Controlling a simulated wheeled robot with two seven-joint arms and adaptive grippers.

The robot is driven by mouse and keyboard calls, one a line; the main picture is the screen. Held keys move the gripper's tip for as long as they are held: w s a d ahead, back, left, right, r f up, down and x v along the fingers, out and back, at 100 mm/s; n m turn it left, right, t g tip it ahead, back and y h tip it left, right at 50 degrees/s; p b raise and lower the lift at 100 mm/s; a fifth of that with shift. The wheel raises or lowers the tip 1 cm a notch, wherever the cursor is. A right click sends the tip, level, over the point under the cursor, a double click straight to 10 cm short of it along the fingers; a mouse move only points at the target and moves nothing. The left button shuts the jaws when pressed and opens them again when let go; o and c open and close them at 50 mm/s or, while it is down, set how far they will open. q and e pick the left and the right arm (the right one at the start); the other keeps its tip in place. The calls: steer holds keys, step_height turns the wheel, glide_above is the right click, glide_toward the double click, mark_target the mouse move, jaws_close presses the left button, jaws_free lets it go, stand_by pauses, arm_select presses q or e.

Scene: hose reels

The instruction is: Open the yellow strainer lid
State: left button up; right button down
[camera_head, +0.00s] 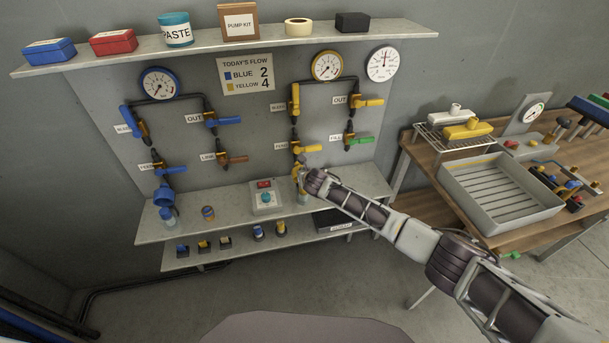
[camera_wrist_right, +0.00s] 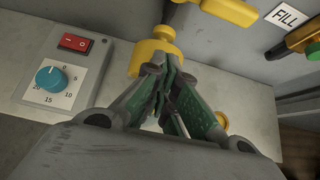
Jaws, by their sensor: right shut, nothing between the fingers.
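The yellow strainer (camera_head: 296,181) hangs at the lower end of the yellow pipe line on the panel, above the bench shelf. It is mostly hidden behind my right gripper (camera_head: 303,174) in the head view. In the right wrist view the yellow strainer body (camera_wrist_right: 152,52) stands just beyond the fingertips, and its lower part is hidden. My right gripper (camera_wrist_right: 166,68) is shut and empty, its tips at or very close to the yellow body; contact cannot be told. Whether the lid is open cannot be told. My left gripper is out of view.
A switch box (camera_head: 265,198) with a red switch and blue dial (camera_wrist_right: 50,79) sits left of the strainer. A yellow valve handle (camera_head: 308,149) is just above. A blue strainer (camera_head: 163,195) hangs at left. A grey tray (camera_head: 500,205) stands on the right bench.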

steer(key=shift+s+d+r, duration=0.1)
steer(key=shift+s+r, duration=0.05)
stand_by(0.4)
steer(key=v, duration=1.1)
steer(key=shift+s, duration=0.25)
stand_by(0.5)
steer(key=shift+r, duration=0.15)
stand_by(0.4)
